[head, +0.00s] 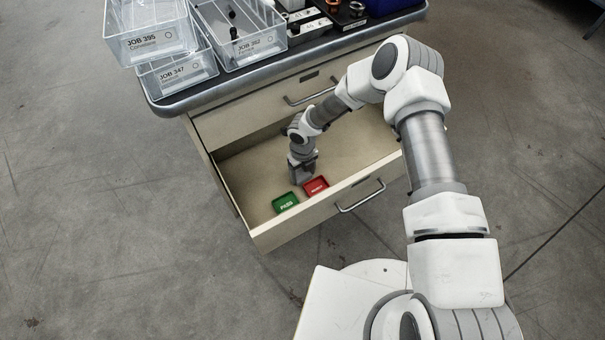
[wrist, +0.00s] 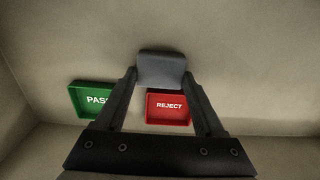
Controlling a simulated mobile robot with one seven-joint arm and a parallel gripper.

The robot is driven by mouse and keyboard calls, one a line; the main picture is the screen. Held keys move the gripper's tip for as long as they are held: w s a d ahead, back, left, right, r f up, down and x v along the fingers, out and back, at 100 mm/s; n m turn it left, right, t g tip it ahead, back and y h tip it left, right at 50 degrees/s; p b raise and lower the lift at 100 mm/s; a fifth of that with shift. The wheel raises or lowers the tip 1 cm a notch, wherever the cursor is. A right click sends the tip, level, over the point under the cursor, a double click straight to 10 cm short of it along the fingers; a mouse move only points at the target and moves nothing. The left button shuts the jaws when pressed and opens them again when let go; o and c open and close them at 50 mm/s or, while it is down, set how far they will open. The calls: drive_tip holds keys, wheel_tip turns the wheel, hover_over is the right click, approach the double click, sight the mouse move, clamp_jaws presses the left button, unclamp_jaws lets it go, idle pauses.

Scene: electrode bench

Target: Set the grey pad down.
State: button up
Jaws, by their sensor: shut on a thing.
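The grey pad (wrist: 162,70) is held between the two fingertips of my gripper (wrist: 162,80) in the wrist view. In the head view my gripper (head: 302,168) is down inside the open drawer (head: 245,185), just behind the trays. The pad cannot be made out clearly there. The green PASS tray (head: 285,202) and the red REJECT tray (head: 316,187) lie side by side on the drawer floor. In the wrist view the green tray (wrist: 90,98) is at left and the red tray (wrist: 168,106) shows between the fingers. Whether the pad touches the floor cannot be told.
The drawer's front wall (head: 330,206) and side walls enclose the trays. Bare drawer floor lies left of and behind my gripper. Clear job bins (head: 150,42) and a black-topped fixture (head: 310,25) stand on the bench above.

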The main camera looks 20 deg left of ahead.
sight(302, 176)
drive_tip(key=shift+f, duration=0.15)
drive_tip(key=o, duration=1.3)
wheel_tip(302, 176, up, 13)
drive_tip(key=p, duration=0.4)
drive_tip(key=shift+f, duration=0.2)
